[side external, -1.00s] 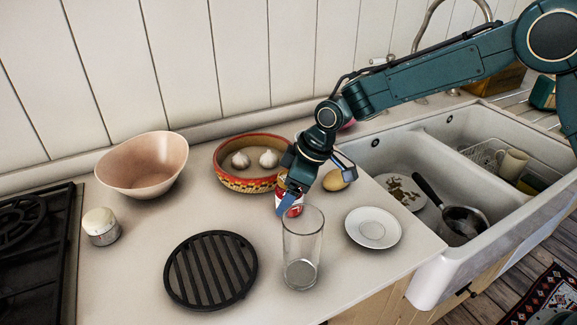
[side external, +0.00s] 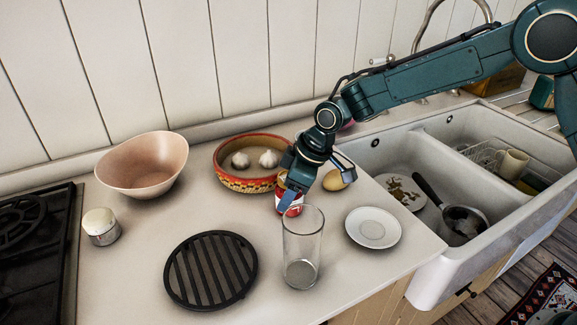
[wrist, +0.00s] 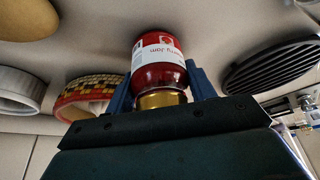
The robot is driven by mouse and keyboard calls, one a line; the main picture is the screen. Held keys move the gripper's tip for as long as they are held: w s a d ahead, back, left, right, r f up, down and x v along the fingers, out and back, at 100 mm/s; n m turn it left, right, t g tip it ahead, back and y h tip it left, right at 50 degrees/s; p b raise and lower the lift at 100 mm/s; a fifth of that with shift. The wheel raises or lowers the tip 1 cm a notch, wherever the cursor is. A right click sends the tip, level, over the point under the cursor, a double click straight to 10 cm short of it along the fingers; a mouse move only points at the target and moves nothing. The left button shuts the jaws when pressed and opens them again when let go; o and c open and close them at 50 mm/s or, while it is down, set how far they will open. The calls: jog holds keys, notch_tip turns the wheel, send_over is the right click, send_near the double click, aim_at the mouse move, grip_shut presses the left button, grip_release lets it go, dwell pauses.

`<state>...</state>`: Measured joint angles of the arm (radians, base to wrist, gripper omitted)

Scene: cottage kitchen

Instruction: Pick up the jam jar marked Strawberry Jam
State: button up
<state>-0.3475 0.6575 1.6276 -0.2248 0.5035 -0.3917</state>
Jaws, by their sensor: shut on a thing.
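The jam jar (side external: 291,205) is red with a white label and a gold lid. In the wrist view the label on the jar (wrist: 160,62) shows part of the words "Strawberry Jam". My gripper (side external: 290,197) is shut on the jar, with one blue finger on each side of it (wrist: 158,88). In the side view the fingers and wrist hide part of the jar. I cannot tell whether its base touches the counter.
A clear glass (side external: 302,250) stands just in front of the jar. A painted bowl with garlic (side external: 250,184) is behind, and a potato-like item (side external: 335,180) lies to the right. A white saucer (side external: 373,228), black trivet (side external: 210,270), pink bowl (side external: 143,165) and white-lidded jar (side external: 101,227) surround it.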

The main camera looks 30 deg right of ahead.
jog(key=shift+r, duration=0.15)
notch_tip(320, 180, up, 20)
dwell(0.8)
jog(key=shift+a, duration=0.1)
dwell(0.3)
